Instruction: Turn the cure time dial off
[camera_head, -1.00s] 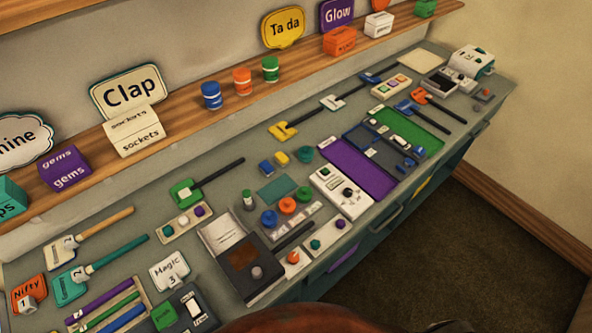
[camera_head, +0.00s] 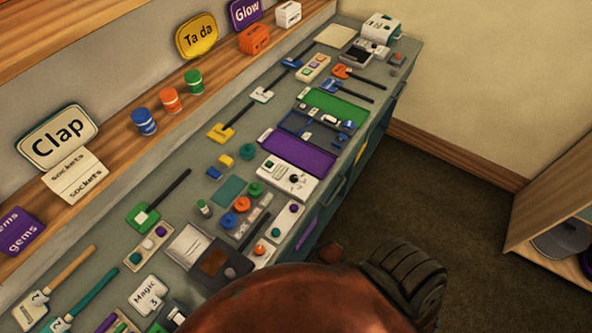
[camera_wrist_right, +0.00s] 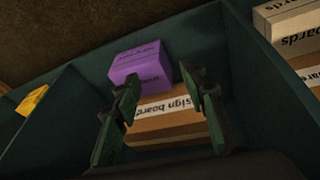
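I cannot read a cure time label on any dial. On the bench (camera_head: 352,203) in the head view, a white panel box (camera_head: 277,171) carries a dark round knob (camera_head: 295,180). Nearer, a dark device (camera_head: 193,266) with a brown window has a grey knob (camera_head: 230,272), partly close to my body's edge. My right gripper (camera_wrist_right: 164,82) shows only in the right wrist view. It is open, its two fingers apart, with nothing between them, and faces an open compartment away from the bench-top dials. My left gripper is in neither current view.
The compartment holds a purple box (camera_wrist_right: 139,65) and a brown sign board box (camera_wrist_right: 170,120). Coloured knobs, trays and tools crowd the bench top. Dark floor (camera_head: 450,190) lies open to the right, with a wooden shelf unit (camera_head: 548,205) beyond.

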